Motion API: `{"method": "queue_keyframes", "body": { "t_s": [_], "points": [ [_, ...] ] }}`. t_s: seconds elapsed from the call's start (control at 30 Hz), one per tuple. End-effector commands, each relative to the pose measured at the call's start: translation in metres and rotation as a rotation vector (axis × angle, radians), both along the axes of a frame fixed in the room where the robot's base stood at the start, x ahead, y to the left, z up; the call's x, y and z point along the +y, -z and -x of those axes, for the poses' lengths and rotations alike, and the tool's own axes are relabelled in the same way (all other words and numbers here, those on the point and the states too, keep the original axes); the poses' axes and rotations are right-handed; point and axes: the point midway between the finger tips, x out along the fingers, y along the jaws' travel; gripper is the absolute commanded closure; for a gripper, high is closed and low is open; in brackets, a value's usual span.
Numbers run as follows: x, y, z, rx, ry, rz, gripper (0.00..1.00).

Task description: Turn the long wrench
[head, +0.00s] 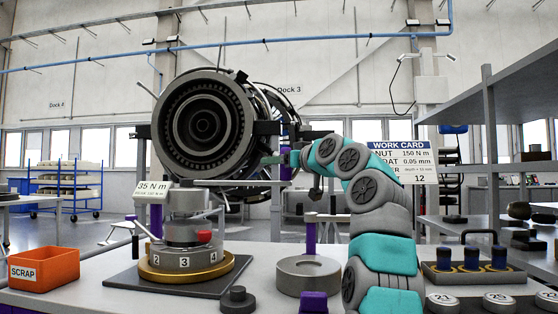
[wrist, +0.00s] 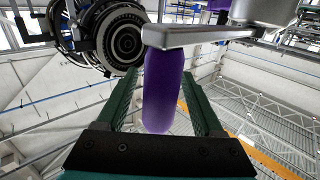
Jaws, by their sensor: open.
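The long wrench shows as a thin grey bar (head: 240,183) running right from the top of the numbered fixture (head: 188,245) in the head view. In the wrist view its silver bar (wrist: 205,36) crosses the top, with a purple grip (wrist: 165,95) at its end. My gripper (wrist: 160,100) is open, with a green finger on each side of the purple grip. Gaps show between the grip and both fingers. In the head view my gripper (head: 284,160) is at the bar's right end, partly hidden by my arm.
A "35 N m" sign (head: 152,191) and a red knob (head: 204,236) are at the fixture. An orange scrap bin (head: 44,269) stands left. A grey round block (head: 308,275) and a rack with blue pieces (head: 472,262) stand right. The turbofan (head: 203,125) is behind.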

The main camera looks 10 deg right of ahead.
Motion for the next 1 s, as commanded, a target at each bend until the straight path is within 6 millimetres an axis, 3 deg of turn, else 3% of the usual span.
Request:
{"method": "queue_keyframes", "body": {
  "t_s": [0.07,0.67,1.0],
  "points": [
    [-0.0001,0.0002,0.0000,0.000,0.000,0.000,0.32],
    [-0.0001,0.0004,0.0000,0.000,0.000,0.000,1.00],
    [-0.0002,0.0004,0.0000,0.000,0.000,0.000,1.00]
  ]
}}
